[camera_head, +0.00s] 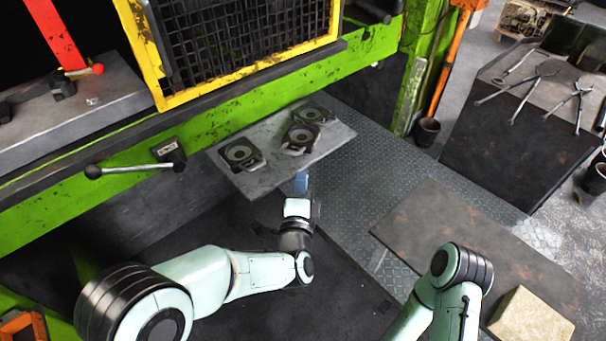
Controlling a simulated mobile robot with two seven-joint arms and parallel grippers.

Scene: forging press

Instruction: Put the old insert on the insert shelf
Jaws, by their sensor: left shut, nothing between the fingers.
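The insert shelf (262,181) is a grey plate fixed at the front of the green press. Several dark round-holed inserts with handles lie on it: one at the left (240,153), one in the middle (300,137) and one at the back right (312,113). I cannot tell by looks which is the old insert. My left gripper (301,183) is at the front edge of the shelf, shut and empty, just in front of the middle insert. Its fingertips are small and partly hidden by the wrist. My right arm comes in at the bottom right; its gripper is out of view.
A yellow-framed mesh guard (250,40) stands behind the shelf. A black-knobbed lever (130,168) sticks out from the green beam at the left. A dark table (515,130) with tongs is at the right. A low brown plate (440,225) with a tan block (530,318) lies near my right arm.

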